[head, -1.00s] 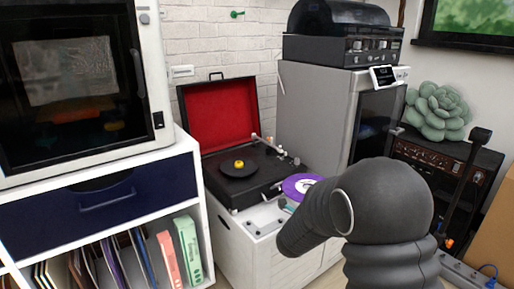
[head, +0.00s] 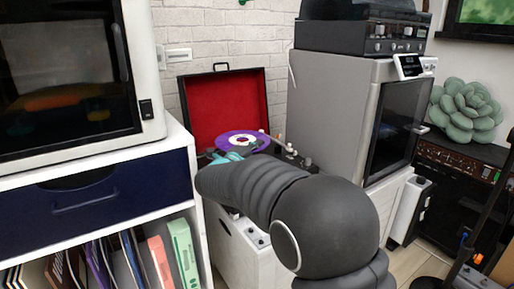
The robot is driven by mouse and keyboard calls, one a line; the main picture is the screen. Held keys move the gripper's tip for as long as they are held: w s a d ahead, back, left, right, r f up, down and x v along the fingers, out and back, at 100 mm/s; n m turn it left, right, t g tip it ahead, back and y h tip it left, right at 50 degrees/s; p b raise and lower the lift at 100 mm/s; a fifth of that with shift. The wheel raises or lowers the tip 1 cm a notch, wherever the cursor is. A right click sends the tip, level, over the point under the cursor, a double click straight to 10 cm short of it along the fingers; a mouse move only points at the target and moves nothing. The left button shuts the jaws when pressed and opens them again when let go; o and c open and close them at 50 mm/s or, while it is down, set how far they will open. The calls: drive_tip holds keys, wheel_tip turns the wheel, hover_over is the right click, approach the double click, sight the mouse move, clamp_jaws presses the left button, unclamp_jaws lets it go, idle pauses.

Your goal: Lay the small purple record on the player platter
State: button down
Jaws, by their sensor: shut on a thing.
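The small purple record (head: 262,143), with a white centre, shows over the open record player (head: 225,105), in front of its red-lined lid. My gripper (head: 228,157) is at the record's near edge, shut on it; my dark arm hides much of the gripper. The platter is hidden behind the record and my arm, so I cannot tell whether the record touches it. The tonearm (head: 277,141) is just right of the record.
A white shelf with a navy drawer (head: 100,198) and record sleeves stands close on the left. A grey cabinet (head: 335,110) with a black device (head: 365,38) on top stands to the right. A green succulent-shaped object (head: 466,110) sits on an amplifier.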

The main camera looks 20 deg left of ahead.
drive_tip(key=shift+f+b, duration=1.95)
drive_tip(key=shift+f, duration=1.3)
drive_tip(key=shift+s, duration=0.2)
drive_tip(key=shift+f, duration=0.2)
drive_tip(key=c, duration=1.2)
unclamp_jaws()
drive_tip(key=shift+c, duration=0.2)
drive_tip(key=shift+f, duration=0.3)
wheel_tip(320, 180, up, 11)
